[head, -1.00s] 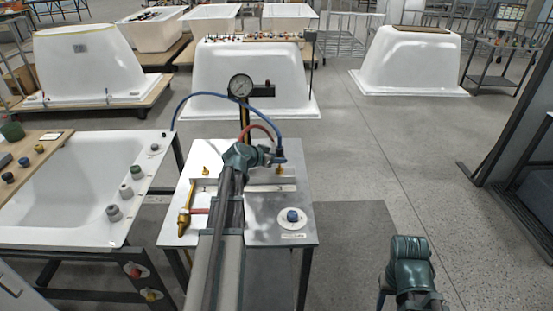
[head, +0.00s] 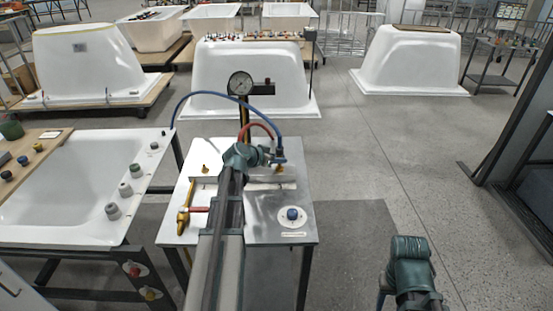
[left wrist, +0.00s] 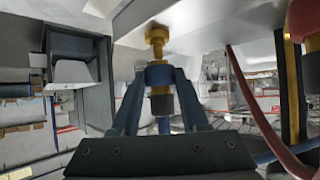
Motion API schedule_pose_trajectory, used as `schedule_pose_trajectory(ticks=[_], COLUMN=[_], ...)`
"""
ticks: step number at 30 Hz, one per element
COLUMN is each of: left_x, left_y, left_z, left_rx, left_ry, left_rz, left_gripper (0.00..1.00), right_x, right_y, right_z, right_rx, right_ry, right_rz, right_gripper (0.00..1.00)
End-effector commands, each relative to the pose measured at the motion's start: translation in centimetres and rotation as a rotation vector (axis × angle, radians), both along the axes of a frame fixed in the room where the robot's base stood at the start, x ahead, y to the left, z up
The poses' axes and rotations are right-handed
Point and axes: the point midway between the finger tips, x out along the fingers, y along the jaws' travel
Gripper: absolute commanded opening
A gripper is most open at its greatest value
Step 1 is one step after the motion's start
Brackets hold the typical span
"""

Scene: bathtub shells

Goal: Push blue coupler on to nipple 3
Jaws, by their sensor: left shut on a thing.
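My left gripper (head: 276,156) reaches over the steel-topped test bench (head: 260,228) and is shut on the blue coupler. In the left wrist view the fingers clasp the coupler (left wrist: 159,76) from both sides. A brass nipple (left wrist: 157,38) on the bench top is in line with it, and the two appear to touch. I cannot tell how deep the coupler sits. In the head view this nipple (head: 279,170) shows just below the gripper; its number is not readable. Another brass nipple (head: 205,170) stands further left. My right gripper is mostly hidden below its teal wrist, so its jaws cannot be judged.
A dial gauge (head: 240,84) on a post has a blue hose (head: 205,96) and a red hose (head: 262,128) near my gripper. A blue knob (head: 292,213) is at the bench's front right. A white tub (head: 75,185) stands left.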

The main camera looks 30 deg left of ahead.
Motion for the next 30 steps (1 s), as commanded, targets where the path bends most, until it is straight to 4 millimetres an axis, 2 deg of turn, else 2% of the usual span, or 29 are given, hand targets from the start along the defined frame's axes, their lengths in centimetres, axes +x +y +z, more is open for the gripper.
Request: schedule_pose_trajectory(ticks=[24,25,30], left_x=[0.0,0.0,0.0], left_y=[0.0,0.0,0.0], left_z=[-2.1,-1.9,-1.9], left_rx=[0.0,0.0,0.0], left_ry=[0.0,0.001,0.0], left_rz=[0.0,0.0,0.0], left_gripper=[0.0,0.47,0.76], right_x=[0.0,0.0,0.0], right_y=[0.0,0.0,0.0], right_z=[-2.1,-1.9,-1.9], right_rx=[0.0,0.0,0.0], right_ry=[0.0,0.0,0.0], right_rz=[0.0,0.0,0.0], right_gripper=[0.5,0.5,0.5])
